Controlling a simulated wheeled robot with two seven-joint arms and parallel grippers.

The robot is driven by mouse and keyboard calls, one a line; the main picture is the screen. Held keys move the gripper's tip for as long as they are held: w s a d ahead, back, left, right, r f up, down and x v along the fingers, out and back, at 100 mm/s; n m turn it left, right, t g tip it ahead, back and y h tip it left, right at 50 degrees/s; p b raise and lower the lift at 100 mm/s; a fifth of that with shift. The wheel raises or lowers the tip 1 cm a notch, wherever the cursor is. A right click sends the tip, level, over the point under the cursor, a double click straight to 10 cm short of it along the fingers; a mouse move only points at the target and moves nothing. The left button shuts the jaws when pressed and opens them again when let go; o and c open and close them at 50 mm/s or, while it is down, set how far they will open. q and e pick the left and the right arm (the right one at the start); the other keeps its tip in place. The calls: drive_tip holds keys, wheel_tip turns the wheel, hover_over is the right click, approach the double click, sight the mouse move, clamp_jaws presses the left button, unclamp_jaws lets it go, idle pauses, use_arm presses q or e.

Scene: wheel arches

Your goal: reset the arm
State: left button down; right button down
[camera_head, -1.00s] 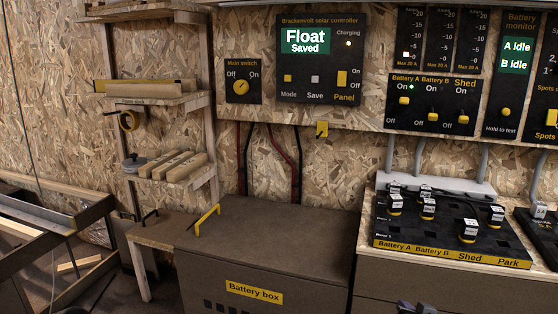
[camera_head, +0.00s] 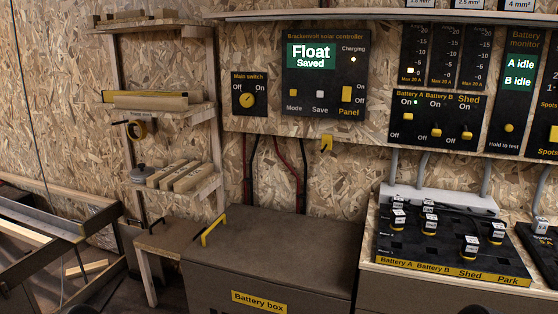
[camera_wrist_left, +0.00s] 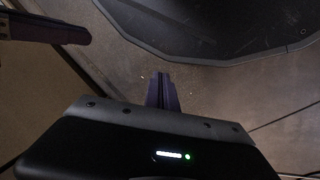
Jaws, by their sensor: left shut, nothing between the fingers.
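My left gripper (camera_wrist_left: 161,92) shows in the left wrist view, its two dark purple fingers together with nothing between them. It hangs over bare brown floor (camera_wrist_left: 205,88), apart from any object. A similar purple finger-like part (camera_wrist_left: 50,28), probably of my right gripper, comes in at the upper left of that view; whether it is open or shut cannot be seen. In the head view neither gripper can be made out; only dark, cut-off shapes show at the bottom edge.
The battery box (camera_head: 270,255) stands at lower centre with its lid down. The battery board (camera_head: 455,252) with several labelled plugs lies on the right bench. Shelves (camera_head: 165,112) and a metal-edged frame (camera_head: 45,215) stand left. The solar controller (camera_head: 325,75) is on the wall.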

wheel_tip(320, 180, up, 22)
drive_tip(key=a+p, duration=0.1)
drive_tip(key=p, duration=1.8)
drive_tip(key=shift+s+f, duration=0.2)
drive_tip(key=shift+s, duration=0.25)
